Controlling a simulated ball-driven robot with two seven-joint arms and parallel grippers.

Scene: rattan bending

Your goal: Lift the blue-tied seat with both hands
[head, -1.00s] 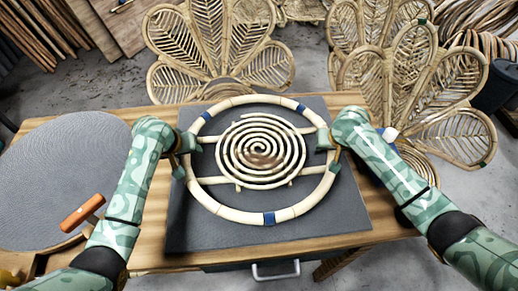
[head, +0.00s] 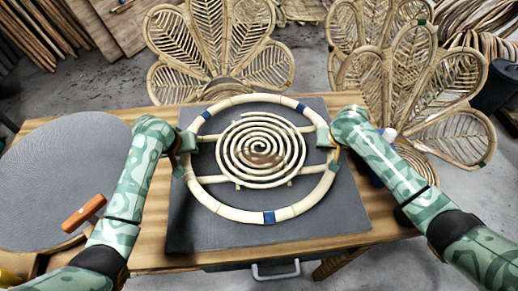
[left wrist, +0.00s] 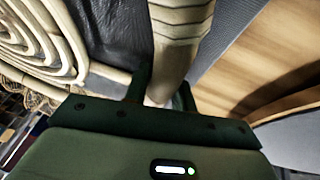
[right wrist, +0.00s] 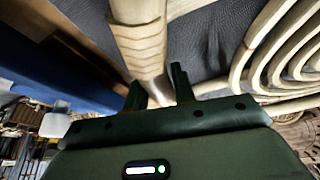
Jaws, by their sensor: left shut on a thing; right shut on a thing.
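The blue-tied seat (head: 232,212) is a round pale rattan ring with a spiral centre (head: 260,150) on crossbars. Blue ties show at its front (head: 269,217) and at its back left and back right. My left gripper (head: 187,145) is shut on the ring's left side, and my right gripper (head: 327,140) is shut on its right side. The ring runs between the fingers in the left wrist view (left wrist: 180,40) and the right wrist view (right wrist: 143,45). The seat looks roughly level over the dark mat (head: 205,238); the gap beneath it is hard to judge.
The wooden table (head: 155,245) carries the mat. A round grey surface (head: 60,170) and an orange-handled tool (head: 84,213) are at the left. Rattan petal-shaped chair backs (head: 222,45) stand behind the table. A metal drawer handle (head: 275,271) is at the front.

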